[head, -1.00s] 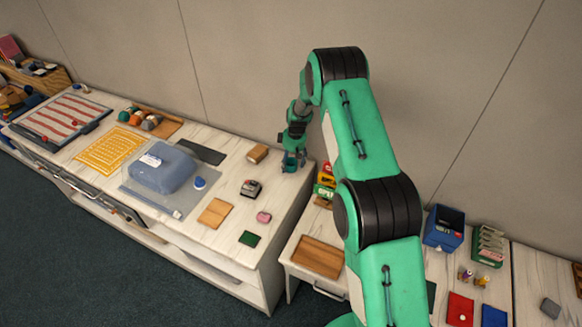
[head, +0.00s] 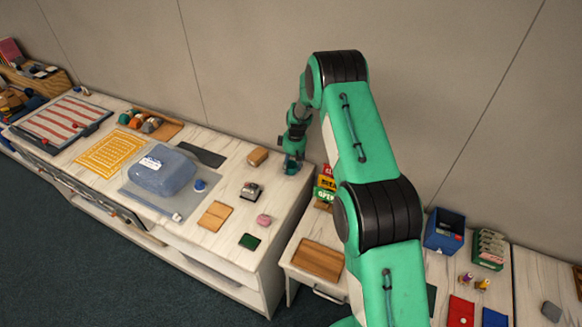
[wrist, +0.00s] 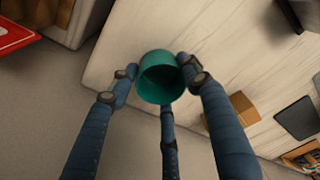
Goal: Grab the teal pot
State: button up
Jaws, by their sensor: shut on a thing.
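The teal pot (wrist: 160,78) is a round, open-topped cup shape in the middle of the wrist view, with its dark inside facing the camera. My gripper (wrist: 157,80) has its blue-grey fingers closed around the pot, at its left, right and lower sides. In the head view my gripper (head: 292,165) is at the far right corner of the long white counter. The pot is small there and hard to tell from the fingers. I cannot tell whether the pot touches the counter.
A wooden block (head: 258,156) lies left of my gripper on the counter (head: 285,205). A grey device (head: 250,191), a pink item (head: 263,220) and a blue-grey bin (head: 163,172) stand nearer or further left. Stacked coloured boxes (head: 326,185) stand just right of the counter's end.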

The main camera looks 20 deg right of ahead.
jog(key=shift+r, duration=0.45)
notch_tip(320, 180, up, 3)
jog(key=shift+f, duration=0.1)
jog(key=s+a+r, duration=0.1)
jog(key=s+a, duration=0.1)
jog(key=s, duration=1.4)
jog(key=shift+b, duration=0.35)
